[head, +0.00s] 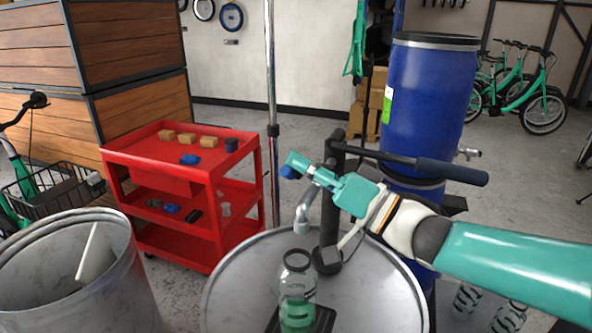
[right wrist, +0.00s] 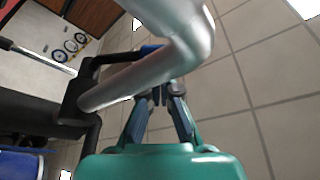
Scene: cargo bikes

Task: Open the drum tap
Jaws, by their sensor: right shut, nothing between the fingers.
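A blue drum (head: 425,100) stands upright at the back right, with a small metal tap (head: 468,153) low on its right side. I cannot tell whether the tap is open or shut. My right gripper (head: 291,170) is shut and empty. It is left of the blue drum, well apart from the tap, beside a hand pump with a black post and handle (head: 452,171) and a grey spout (head: 305,212). In the right wrist view the spout (right wrist: 150,75) crosses in front of my right fingers (right wrist: 160,95). My left gripper is not in view.
The pump stands on a grey drum (head: 235,285). A clear jar with green contents (head: 297,290) is under the spout. An open metal drum (head: 130,300) is at left, and a red cart (head: 150,150) with small items is behind. Green bikes (head: 515,90) stand far right.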

